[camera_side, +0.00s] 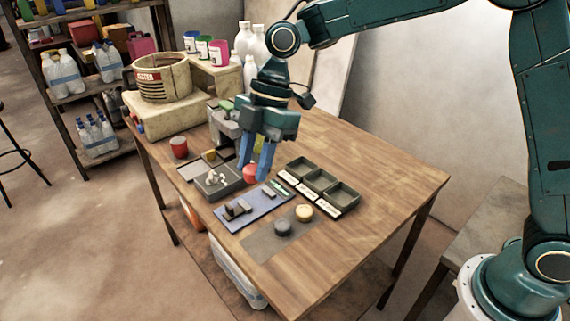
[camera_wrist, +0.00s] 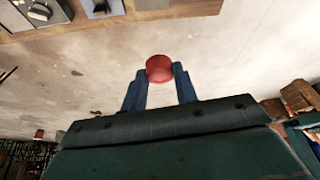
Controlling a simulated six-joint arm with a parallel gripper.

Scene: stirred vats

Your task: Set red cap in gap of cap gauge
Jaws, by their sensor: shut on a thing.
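The red cap (camera_side: 250,173) is between the blue fingertips of my gripper (camera_side: 256,166), which is shut on it above the table. The wrist view also shows the red cap (camera_wrist: 159,68) at the fingertips (camera_wrist: 159,76). A blue-grey plate (camera_side: 259,208) lies below and in front, with dark blocks (camera_side: 237,209) on its left part; this looks like the cap gauge. The gap between the blocks is too small to make out clearly. At the top of the wrist view, part of a blue plate (camera_wrist: 101,8) shows, cut by the edge.
A three-compartment tray (camera_side: 344,208) stands right of the plate. A grey tray with white pieces (camera_side: 230,186) and a red cup (camera_side: 179,147) are left. The table's right side is clear.

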